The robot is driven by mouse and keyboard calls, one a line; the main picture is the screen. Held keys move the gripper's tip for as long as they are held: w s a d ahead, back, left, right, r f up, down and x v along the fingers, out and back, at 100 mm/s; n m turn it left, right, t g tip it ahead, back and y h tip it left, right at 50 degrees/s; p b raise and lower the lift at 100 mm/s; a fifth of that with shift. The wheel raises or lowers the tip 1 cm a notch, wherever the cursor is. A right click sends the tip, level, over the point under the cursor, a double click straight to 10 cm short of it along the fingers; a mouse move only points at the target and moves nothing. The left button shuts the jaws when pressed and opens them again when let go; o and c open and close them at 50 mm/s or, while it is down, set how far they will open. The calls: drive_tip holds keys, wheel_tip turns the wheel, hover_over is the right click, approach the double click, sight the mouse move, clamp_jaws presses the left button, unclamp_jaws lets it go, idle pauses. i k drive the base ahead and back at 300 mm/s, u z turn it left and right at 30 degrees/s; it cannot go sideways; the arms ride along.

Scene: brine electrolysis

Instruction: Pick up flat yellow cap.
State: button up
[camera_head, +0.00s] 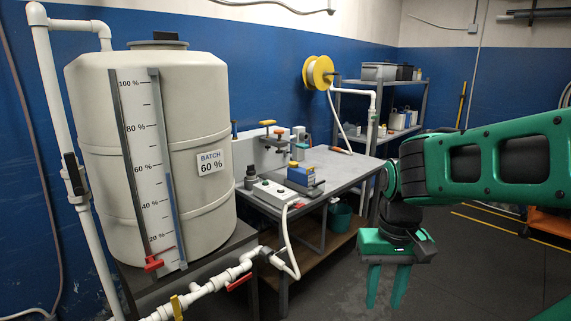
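I cannot make out a flat yellow cap for certain in the head view. A small yellow part shows on the blue block (302,174) on the workbench (338,167), but it is too small to identify. My gripper (384,303) hangs at the lower right, in front of the bench and right of it. Its two green fingers point down and stand apart with nothing between them. It touches nothing that I can see.
A large cream tank (190,110) with a level scale stands at the left. White pipes with a red valve handle (239,282) and a yellow one (177,307) run below it. A yellow-flanged reel (320,72) hangs behind the bench. Shelves (402,133) stand at the back.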

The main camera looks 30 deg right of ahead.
sight(291, 164)
drive_tip(key=u, duration=0.05)
drive_tip(key=i, duration=0.8)
drive_tip(key=z, duration=2.05)
drive_tip(key=i, duration=1.8)
drive_tip(key=u, duration=0.7)
